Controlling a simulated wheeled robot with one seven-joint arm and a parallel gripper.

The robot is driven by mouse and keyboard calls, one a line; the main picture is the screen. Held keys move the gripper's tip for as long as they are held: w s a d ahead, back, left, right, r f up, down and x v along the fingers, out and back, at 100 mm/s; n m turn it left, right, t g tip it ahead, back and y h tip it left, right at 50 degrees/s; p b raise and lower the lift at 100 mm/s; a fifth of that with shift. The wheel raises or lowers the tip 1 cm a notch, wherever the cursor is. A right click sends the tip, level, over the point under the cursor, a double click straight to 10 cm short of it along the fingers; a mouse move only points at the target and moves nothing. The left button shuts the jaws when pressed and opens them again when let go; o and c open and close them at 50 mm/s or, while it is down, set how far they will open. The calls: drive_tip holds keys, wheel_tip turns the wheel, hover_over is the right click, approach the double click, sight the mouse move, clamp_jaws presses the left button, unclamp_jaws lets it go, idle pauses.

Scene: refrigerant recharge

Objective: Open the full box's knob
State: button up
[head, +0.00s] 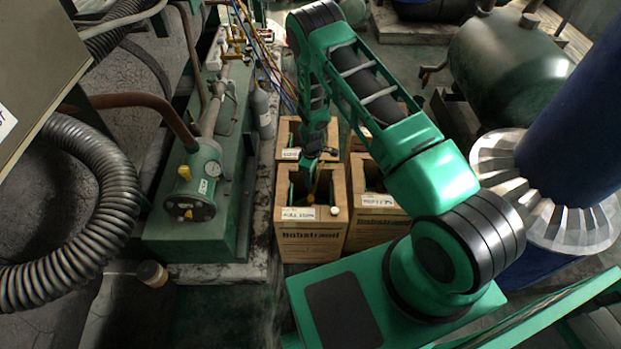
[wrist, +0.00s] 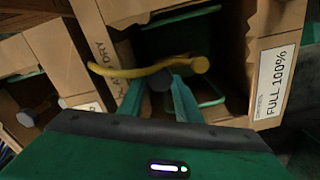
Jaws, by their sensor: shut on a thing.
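The full box (head: 310,240) is the open cardboard box at the front left of the group in the head view. In the wrist view its label (wrist: 276,82) reads "FULL 100%". A green cylinder (wrist: 205,90) stands inside it, mostly in shadow. My gripper (wrist: 160,90) reaches down into this box, its green fingers shut on the dark knob (wrist: 160,78). The knob shows only in part between the fingertips. A yellow hose or pipe (wrist: 130,71) with a round end crosses just beyond the fingertips. In the head view my gripper (head: 311,183) is small and partly hidden.
Another open box (wrist: 20,70) with a dark knob (wrist: 28,118) shows at left in the wrist view. More boxes (head: 372,225) stand close beside and behind in the head view.

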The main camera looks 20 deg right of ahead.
drive_tip(key=m, duration=0.4)
drive_tip(key=shift+d+m, duration=0.1)
drive_tip(key=shift+m, duration=0.3)
drive_tip(key=o, duration=0.8)
wheel_tip(320, 180, up, 11)
drive_tip(key=shift+w+f, duration=0.1)
drive_tip(key=shift+f, duration=0.05)
idle(0.3)
